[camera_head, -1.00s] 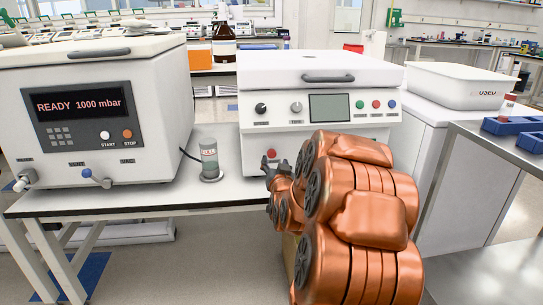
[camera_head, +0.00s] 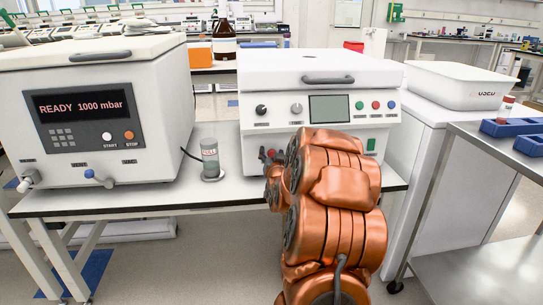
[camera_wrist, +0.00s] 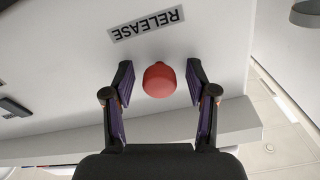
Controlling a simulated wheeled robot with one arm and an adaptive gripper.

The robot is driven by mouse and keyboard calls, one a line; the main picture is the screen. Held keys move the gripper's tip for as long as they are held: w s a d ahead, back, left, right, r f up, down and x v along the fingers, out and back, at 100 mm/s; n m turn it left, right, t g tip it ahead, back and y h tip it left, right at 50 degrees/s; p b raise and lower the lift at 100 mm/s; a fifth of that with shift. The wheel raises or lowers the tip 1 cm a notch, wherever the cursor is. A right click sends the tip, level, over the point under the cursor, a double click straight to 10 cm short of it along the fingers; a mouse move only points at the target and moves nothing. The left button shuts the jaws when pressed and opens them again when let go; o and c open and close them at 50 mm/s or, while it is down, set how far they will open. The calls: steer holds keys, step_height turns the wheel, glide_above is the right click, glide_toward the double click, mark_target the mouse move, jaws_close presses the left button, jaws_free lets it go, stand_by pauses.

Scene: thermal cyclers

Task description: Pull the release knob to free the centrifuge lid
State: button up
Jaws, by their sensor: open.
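The centrifuge (camera_head: 325,85) is a white box on the bench with its lid (camera_head: 318,68) down and a grey handle on the lid's front. The red release knob (camera_wrist: 160,79) sits on its front face beside a "RELEASE" label, seen upside down in the wrist view. My gripper (camera_wrist: 159,85) is open, with its fingertips on either side of the knob and gaps showing on both sides. In the head view the red knob (camera_head: 271,153) shows small at the lower left of the front, and my arm hides much of the gripper.
A white vacuum unit (camera_head: 95,115) reading "READY 1000 mbar" stands at left.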

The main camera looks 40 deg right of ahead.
steer(key=shift+c, duration=0.3)
jaws_close()
stand_by(0.5)
